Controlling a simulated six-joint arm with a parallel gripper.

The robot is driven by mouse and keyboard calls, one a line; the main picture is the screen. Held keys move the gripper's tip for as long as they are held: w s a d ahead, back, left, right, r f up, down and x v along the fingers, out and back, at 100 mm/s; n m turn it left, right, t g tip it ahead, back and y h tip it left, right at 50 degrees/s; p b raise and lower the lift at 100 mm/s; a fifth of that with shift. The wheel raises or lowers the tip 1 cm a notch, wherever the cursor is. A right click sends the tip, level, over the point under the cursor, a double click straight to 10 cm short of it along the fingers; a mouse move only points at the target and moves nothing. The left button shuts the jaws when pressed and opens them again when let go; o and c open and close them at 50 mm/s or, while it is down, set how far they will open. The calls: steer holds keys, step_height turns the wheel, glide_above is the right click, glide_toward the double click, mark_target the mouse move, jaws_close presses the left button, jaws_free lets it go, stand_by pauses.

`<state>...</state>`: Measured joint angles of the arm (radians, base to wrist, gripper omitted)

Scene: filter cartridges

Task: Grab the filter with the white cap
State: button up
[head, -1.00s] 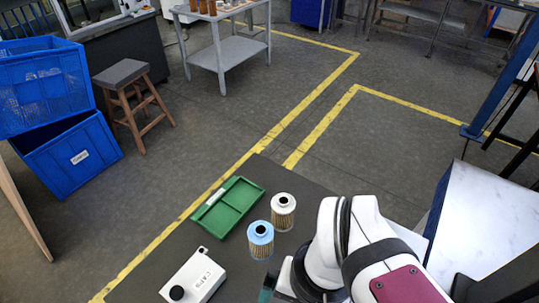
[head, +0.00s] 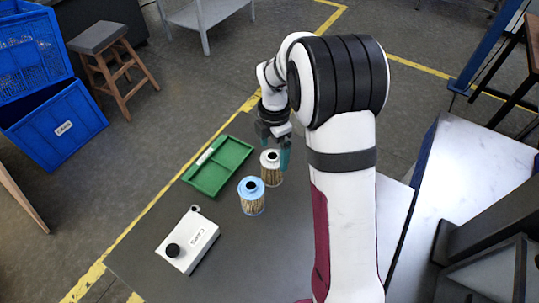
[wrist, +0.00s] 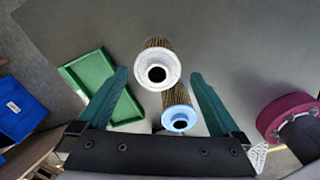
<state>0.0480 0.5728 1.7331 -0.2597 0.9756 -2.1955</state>
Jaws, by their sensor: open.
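The white-capped filter (head: 271,167) stands upright on the dark table, with a pleated tan body and a dark hole in its cap. In the wrist view this filter (wrist: 158,66) lies ahead of and between the finger tips. My gripper (head: 274,150) is open and empty, its teal fingers just above and around the white cap in the head view. In the wrist view my gripper (wrist: 160,82) shows both fingers spread apart. The blue-capped filter (head: 251,196) stands close by, nearer the head camera; it also shows in the wrist view (wrist: 180,108), near the right finger.

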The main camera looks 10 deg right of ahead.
mark_target(271, 175)
step_height(271, 175, down, 9)
steer(key=shift+w+a+r, duration=0.1)
steer(key=shift+w+a, duration=0.05)
steer(key=c, duration=1.3)
